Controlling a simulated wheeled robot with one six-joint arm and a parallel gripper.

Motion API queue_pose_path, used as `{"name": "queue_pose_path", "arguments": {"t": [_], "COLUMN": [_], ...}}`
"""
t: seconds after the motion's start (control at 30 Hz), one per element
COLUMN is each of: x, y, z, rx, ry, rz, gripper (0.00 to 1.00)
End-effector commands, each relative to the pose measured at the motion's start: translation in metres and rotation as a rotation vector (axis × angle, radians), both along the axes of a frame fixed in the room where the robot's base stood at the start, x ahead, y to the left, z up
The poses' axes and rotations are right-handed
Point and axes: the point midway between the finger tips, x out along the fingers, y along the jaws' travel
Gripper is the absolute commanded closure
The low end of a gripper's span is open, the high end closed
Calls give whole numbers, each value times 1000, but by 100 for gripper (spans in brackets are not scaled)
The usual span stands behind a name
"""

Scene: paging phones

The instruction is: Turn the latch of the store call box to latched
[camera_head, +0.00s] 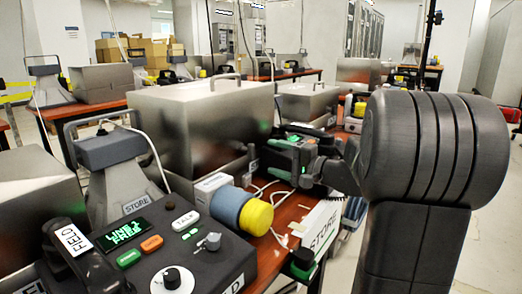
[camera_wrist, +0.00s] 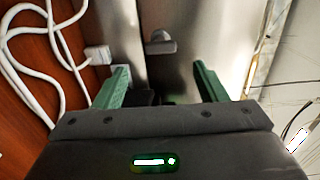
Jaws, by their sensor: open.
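A large brushed-metal box (camera_head: 200,112) with a top handle stands on the wooden table, left of my gripper (camera_head: 280,155). I cannot tell for sure that it is the store call box. In the wrist view, a small grey latch lever (camera_wrist: 160,43) sticks out from a metal face (camera_wrist: 190,50), beyond my fingers and between their lines. My gripper (camera_wrist: 162,86) is open, its green fingers apart, with nothing held between them. The fingers look clear of the lever.
A dark console (camera_head: 205,262) with buttons, knobs and a handset (camera_head: 85,255) fills the front left. A blue-and-yellow cylinder (camera_head: 242,211) lies near the box. White cables (camera_wrist: 45,45) run over the wooden table. A STORE sign (camera_head: 321,228) stands at the table edge.

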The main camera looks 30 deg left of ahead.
Motion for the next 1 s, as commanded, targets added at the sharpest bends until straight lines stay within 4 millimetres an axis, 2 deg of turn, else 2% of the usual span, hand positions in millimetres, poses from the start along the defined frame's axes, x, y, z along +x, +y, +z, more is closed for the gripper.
{"name": "queue_pose_path", "arguments": {"t": [0.03, 0.2, 0.4, 0.8, 1.0], "x": [0, -2, -4, -5, -3], "y": [-12, -38, -52, -52, -34], "z": [2, 2, 0, -1, -2], "rx": [-1, 0, 0, 0, 0], "ry": [2, 1, 1, 0, -1], "rz": [-5, -4, -1, 1, 4], "gripper": [34, 34, 34, 34, 34]}}
